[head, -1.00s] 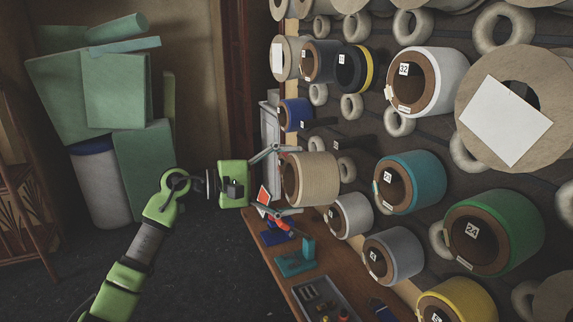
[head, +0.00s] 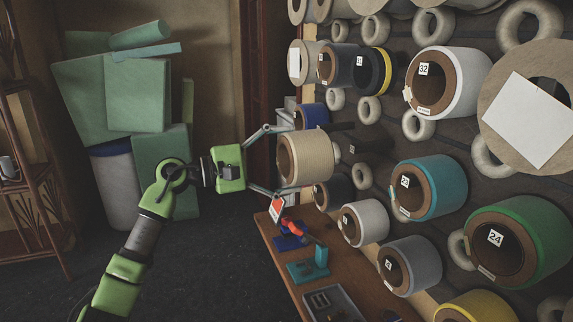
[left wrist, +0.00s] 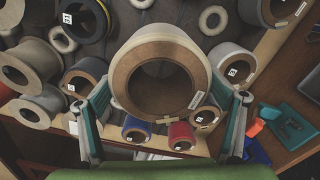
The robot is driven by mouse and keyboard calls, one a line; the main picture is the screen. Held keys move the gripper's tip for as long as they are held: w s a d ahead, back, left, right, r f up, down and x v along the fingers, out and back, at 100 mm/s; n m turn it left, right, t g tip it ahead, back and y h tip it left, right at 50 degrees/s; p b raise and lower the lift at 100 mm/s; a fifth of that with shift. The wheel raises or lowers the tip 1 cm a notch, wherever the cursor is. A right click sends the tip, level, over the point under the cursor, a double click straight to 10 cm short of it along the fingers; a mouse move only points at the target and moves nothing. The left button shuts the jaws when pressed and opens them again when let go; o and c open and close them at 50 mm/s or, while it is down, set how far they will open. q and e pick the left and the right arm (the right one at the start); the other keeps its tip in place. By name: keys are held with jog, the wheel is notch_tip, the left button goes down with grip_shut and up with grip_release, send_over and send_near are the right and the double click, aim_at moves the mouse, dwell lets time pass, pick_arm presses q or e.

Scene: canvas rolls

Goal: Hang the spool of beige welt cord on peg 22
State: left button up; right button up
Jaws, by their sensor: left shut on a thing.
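The spool of beige welt cord (head: 312,157) is held in my left gripper (head: 285,161), one finger above it and one below. Its brown core and open bore face left, toward my wrist. In the left wrist view the spool (left wrist: 165,40) sits between both fingers, its bore facing the camera. It is in the air in front of the peg wall. A bare dark peg (head: 352,148) with a small white tag sticks out just right of the spool; I cannot read the tag's number. My right gripper is not in view.
A blue spool (head: 312,116) hangs just above the held spool and a dark one (head: 334,192) just below. A teal spool (head: 436,187) and a white one (head: 366,222) hang to the right. A bench (head: 285,245) with tools stands below. Open floor lies left.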

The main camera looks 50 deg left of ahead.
aim_at(359, 152)
pick_arm(q)
jog(key=shift+b+x, duration=0.35)
jog(key=shift+x, duration=2.8)
jog(key=shift+r+x, duration=0.2)
jog(key=shift+x, duration=1.15)
jog(key=shift+p+x, duration=0.55)
jog(key=shift+x, duration=0.75)
jog(key=shift+p+x, duration=1.2)
jog(key=shift+x, duration=2.5)
jog(key=shift+d+f+b, duration=0.1)
jog(key=shift+f+b, duration=0.3)
jog(key=shift+b, duration=0.05)
jog(key=shift+f+b, duration=0.45)
jog(key=shift+b, duration=0.2)
